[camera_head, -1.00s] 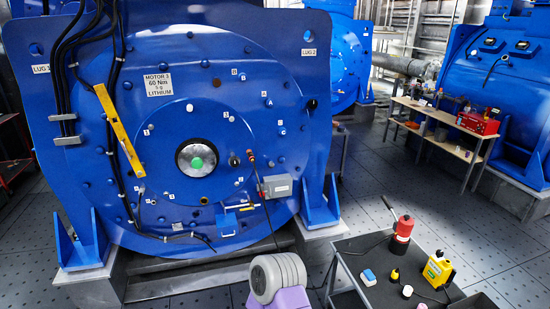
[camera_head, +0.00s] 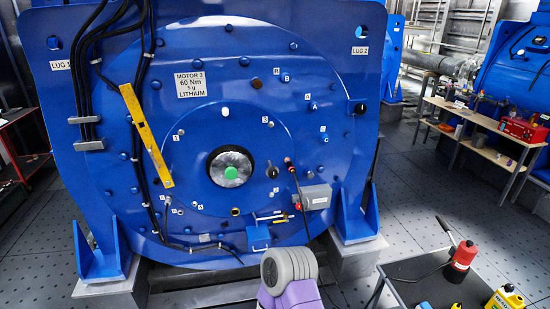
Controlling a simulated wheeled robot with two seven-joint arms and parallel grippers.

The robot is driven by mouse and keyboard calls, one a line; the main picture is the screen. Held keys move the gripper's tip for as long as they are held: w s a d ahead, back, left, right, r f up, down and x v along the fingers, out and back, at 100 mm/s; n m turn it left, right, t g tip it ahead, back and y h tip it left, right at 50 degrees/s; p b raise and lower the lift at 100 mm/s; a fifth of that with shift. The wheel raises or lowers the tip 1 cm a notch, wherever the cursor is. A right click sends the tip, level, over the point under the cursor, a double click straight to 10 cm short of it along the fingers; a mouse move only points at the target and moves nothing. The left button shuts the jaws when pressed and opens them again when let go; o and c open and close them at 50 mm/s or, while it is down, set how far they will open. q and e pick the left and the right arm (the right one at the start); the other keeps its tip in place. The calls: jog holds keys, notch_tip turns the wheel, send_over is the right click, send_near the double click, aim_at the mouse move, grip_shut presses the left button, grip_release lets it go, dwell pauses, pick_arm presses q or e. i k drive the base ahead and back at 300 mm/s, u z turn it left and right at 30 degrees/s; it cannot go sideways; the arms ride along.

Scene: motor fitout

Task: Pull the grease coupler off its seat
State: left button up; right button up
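The blue motor (camera_head: 130,220) fills the middle of the head view, with a white label reading MOTOR 3, 60 Nm, 5 g, LITHIUM. A small red-topped fitting (camera_head: 288,161), which looks like the grease coupler, sits on the motor face right of the green-centred hub (camera_head: 231,172). A thin dark hose (camera_head: 302,200) runs down from it, past a grey box (camera_head: 314,196). A second small red part (camera_head: 298,206) shows at the box's left edge. Neither gripper shows. A grey and purple rounded part, apparently mine, stands at the bottom centre.
A dark cart (camera_head: 405,268) at bottom right carries a red canister (camera_head: 461,255) with a lever and a yellow bottle (camera_head: 504,299). A yellow bar (camera_head: 146,135) and black cables cross the motor's left side. A workbench (camera_head: 470,128) stands at the right. Open floor lies between.

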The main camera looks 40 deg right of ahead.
aim_at(290, 165)
jog(key=i, duration=0.65)
jog(key=z, duration=0.95)
jog(key=i, duration=0.75)
